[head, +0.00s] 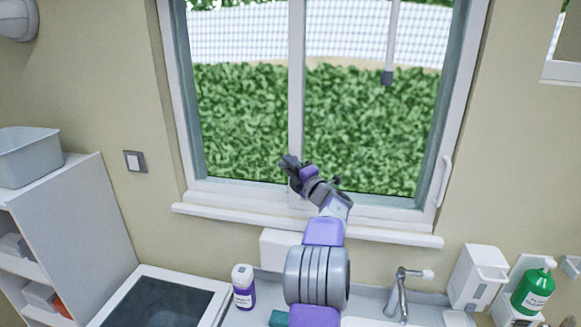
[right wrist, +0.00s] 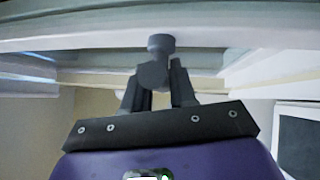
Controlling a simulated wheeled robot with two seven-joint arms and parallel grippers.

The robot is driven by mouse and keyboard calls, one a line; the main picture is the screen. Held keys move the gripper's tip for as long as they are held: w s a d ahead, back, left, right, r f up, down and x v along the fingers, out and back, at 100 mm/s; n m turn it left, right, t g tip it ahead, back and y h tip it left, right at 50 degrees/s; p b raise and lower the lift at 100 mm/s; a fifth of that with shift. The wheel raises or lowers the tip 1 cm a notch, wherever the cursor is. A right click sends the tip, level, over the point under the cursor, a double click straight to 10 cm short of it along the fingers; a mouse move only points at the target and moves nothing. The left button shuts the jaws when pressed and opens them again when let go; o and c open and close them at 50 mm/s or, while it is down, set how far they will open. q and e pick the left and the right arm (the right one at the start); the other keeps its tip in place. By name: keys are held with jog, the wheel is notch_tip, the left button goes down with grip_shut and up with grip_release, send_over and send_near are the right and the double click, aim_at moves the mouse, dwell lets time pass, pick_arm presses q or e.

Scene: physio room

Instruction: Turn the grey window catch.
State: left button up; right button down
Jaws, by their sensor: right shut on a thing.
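The grey window catch (right wrist: 158,62) shows in the right wrist view as a dark grey knob with a rounded end, against the pale window frame. My right gripper (right wrist: 158,85) has its two dark fingers on either side of the catch and is shut on it. In the head view my right gripper (head: 291,164) is at the low end of the window's middle upright. There the catch cannot be told apart from the dark fingers. My left gripper is not in view.
Below are a tap (head: 400,290), a purple-labelled bottle (head: 243,288), a green bottle (head: 533,291) and a white dispenser (head: 478,278). A shelf unit (head: 75,215) stands left.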

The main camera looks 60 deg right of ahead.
jog(key=shift+y, duration=0.3)
jog(key=c, duration=1)
grip_release()
jog(key=b+v, duration=0.2)
jog(key=v, duration=0.5)
jog(key=shift+s+a, duration=0.2)
jog(key=shift+s, duration=0.05)
